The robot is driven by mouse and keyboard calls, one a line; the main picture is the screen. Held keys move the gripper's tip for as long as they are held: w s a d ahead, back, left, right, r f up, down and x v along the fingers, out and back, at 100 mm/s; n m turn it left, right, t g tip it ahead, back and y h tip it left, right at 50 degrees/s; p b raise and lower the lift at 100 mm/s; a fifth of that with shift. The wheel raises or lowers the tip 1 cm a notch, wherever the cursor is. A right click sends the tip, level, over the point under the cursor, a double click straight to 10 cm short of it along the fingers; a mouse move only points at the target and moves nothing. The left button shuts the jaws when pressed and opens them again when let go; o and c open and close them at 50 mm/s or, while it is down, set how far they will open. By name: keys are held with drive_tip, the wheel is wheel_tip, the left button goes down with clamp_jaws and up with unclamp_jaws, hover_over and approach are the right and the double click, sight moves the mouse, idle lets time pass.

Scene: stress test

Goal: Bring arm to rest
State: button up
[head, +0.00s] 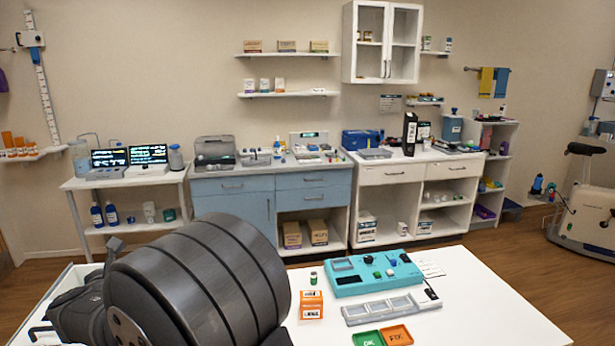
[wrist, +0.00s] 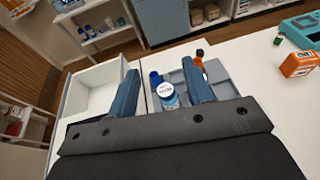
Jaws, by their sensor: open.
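My gripper (wrist: 160,67) is open in the wrist view, its two blue-grey fingers spread over the white table. A small bottle with a white lettered cap (wrist: 166,89) shows in the gap between the fingers, with a blue cap (wrist: 155,77) just behind it. I cannot tell how far below the fingers they are; neither looks gripped. In the head view my dark grey arm fills the lower left and hides the table there; the fingers cannot be made out in that view.
The white table (head: 500,310) holds a teal device (head: 375,274), an orange box (head: 311,304), a small green-capped bottle (head: 313,278), a grey compartment tray (head: 390,307), a green tray (head: 368,338) and an orange tray (head: 397,336). A white open bin (wrist: 90,97) lies left of the fingers.

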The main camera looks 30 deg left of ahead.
drive_tip(key=w+d+m+t+h, duration=0.1)
drive_tip(key=w+d+m+h, duration=0.2)
drive_tip(key=w+d, duration=0.7)
drive_tip(key=w+d+m+t+h, duration=0.1)
drive_tip(key=w+d+m+h, duration=0.2)
drive_tip(key=w+d, duration=0.6)
drive_tip(key=w+d+m+t+h, duration=0.1)
drive_tip(key=w+d+h, duration=0.3)
drive_tip(key=w+d, duration=0.6)
drive_tip(key=w+m, duration=0.1)
drive_tip(key=w, duration=1)
drive_tip(key=shift+d+m+h, duration=0.3)
drive_tip(key=shift+d+m, duration=0.05)
drive_tip(key=shift+m, duration=0.05)
drive_tip(key=shift+w, duration=0.1)
